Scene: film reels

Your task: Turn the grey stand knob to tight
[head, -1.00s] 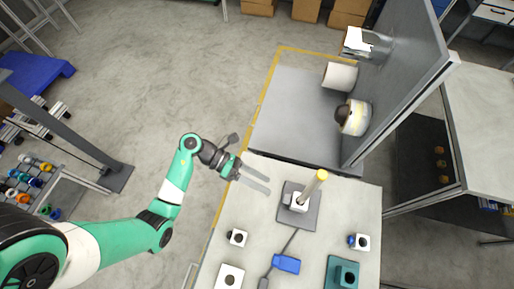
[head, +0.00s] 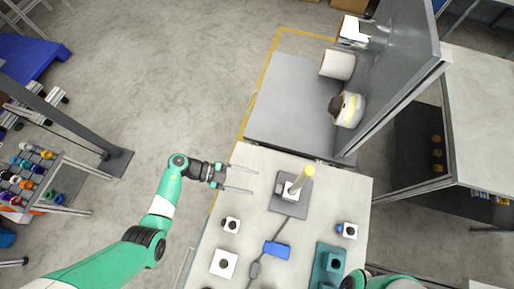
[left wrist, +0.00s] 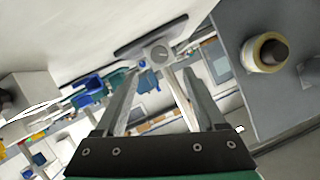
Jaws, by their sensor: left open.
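The stand is a dark grey plate (head: 278,204) on the table, with a white block (head: 291,191) and an upright post with a yellow top (head: 309,170). The stand knob (left wrist: 160,53) shows in the left wrist view as a pale grey disc beside the plate, with the beige post (left wrist: 178,95) next to it. It faces my left gripper. My left gripper (head: 255,181) is open and empty, left of the stand, fingers pointing at the block. In the left wrist view its fingers (left wrist: 160,75) flank the knob, apparently short of it. The knob's setting is too small to read. My right gripper is out of view.
A black-knobbed block (head: 231,225), a white plate with a black knob (head: 223,263), a blue pad (head: 277,250), a teal fixture (head: 329,266) and a blue-knobbed block (head: 347,230) share the table (head: 205,245). Rolls (head: 348,110) hang on a grey panel (head: 397,65).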

